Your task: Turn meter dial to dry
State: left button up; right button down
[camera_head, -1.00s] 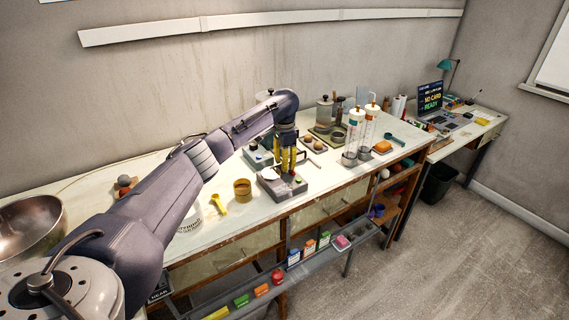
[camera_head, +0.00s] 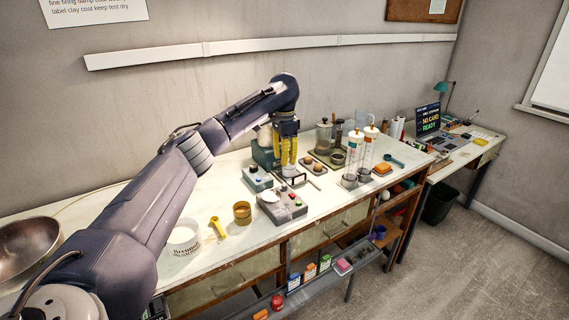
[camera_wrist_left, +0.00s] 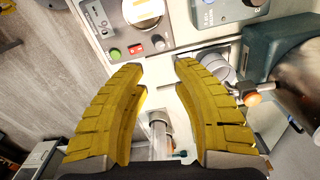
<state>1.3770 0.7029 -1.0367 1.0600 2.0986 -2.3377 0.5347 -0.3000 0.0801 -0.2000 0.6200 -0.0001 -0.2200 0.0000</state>
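A small blue-grey box (camera_head: 257,178) with knobs on its top stands on the bench, left of my left gripper (camera_head: 288,162). My right gripper is not in view.
A grey box with a white disc and red and green buttons (camera_head: 283,206) sits at the bench's front edge. A green machine (camera_head: 264,155) stands close behind the gripper. A mustard cup (camera_head: 242,212) and glass cylinders (camera_head: 365,152) stand on either side.

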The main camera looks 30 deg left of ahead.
pick_arm(q)
jog(key=shift+o, duration=1.4)
jog(key=shift+r, duration=0.35)
notch_tip(320, 180, up, 5)
jog(key=n, duration=0.8)
send_over(284, 185)
jog(key=a, duration=0.1)
jog(key=shift+n+h, duration=0.3)
jog(key=shift+h, duration=0.1)
jog(key=f, duration=1.1)
jog(key=d+f, duration=0.1)
jog(key=f, duration=0.5)
jog(key=shift+w+f, duration=0.2)
jog(key=shift+f, duration=0.1)
